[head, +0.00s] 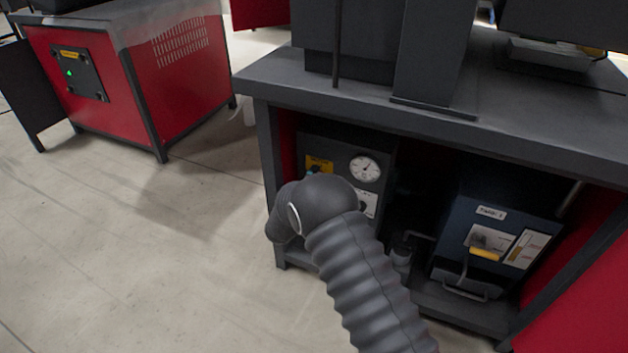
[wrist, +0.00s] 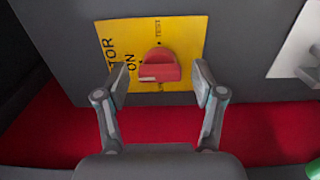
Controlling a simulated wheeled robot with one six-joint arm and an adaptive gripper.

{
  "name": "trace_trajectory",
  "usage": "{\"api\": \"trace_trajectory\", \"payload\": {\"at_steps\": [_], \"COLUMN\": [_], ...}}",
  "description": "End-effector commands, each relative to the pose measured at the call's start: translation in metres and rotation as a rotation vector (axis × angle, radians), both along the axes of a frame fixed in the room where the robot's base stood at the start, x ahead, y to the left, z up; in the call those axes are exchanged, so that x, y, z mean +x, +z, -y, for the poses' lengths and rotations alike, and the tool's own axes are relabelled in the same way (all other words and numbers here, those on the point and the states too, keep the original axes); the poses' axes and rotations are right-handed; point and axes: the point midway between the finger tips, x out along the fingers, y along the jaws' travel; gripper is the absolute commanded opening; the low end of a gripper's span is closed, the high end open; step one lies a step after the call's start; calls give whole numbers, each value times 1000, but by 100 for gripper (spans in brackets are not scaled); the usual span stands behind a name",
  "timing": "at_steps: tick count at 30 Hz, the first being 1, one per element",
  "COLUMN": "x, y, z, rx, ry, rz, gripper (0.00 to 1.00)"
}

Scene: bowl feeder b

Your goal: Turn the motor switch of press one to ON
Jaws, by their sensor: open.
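The motor switch is a red knob (wrist: 160,66) on a yellow plate (wrist: 187,40) in the wrist view. The plate carries the words ON and TEST and part of a word ending in TOR, all turned sideways. A pale mark shows on the knob's lower left edge; I cannot tell for sure which position it points to. My gripper (wrist: 160,82) is open, with one finger to each side of the knob and a visible gap on both sides. In the head view the yellow plate (head: 319,162) shows partly above my arm, which hides my gripper.
A round gauge (head: 364,168) sits right of the plate on the same dark panel, under the grey bench top (head: 560,125). A blue box (head: 490,235) with a yellow-gripped handle stands to the right. A red cabinet (head: 185,95) is at far left. The floor between is clear.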

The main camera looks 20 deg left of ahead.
Motion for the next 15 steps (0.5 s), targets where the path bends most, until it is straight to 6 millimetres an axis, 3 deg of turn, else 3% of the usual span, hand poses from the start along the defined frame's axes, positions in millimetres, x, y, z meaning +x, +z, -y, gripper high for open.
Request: {"api": "trace_trajectory", "payload": {"at_steps": [8, 15], "x": [-18, -65], "y": [0, 0], "z": [-3, -6], "rx": [0, -2], "ry": [2, 3], "rz": [-1, -1], "gripper": [68, 68]}}
